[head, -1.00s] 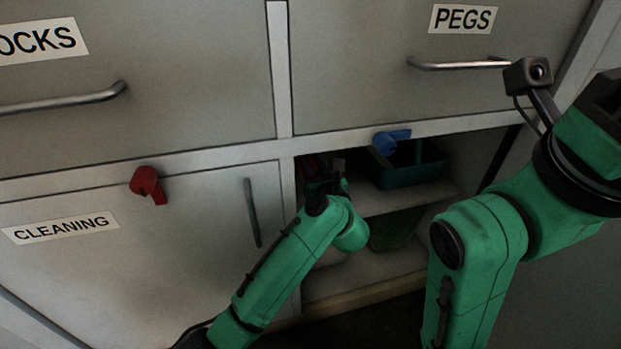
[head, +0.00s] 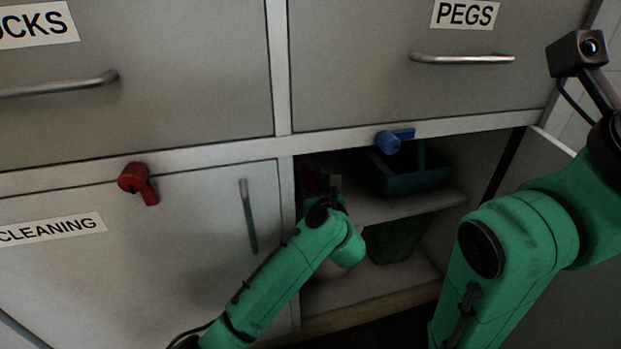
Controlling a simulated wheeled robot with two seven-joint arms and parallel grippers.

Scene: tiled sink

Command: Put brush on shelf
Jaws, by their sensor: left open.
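My left gripper (head: 333,186) reaches into the open cupboard at the left end of its upper shelf (head: 400,205). Its fingers are small and dark in this view. A dark red thing (head: 308,181) shows just left of and behind it, too dim to identify. I cannot make out a brush; my left arm hides part of that corner. My right arm comes in at the right, and its gripper is outside the picture.
A dark teal caddy (head: 405,178) stands on the upper shelf, and a green bin (head: 397,238) below. A blue latch (head: 394,140) sits on the frame above the opening. The closed CLEANING door (head: 150,270) with a red latch (head: 138,182) is at left.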

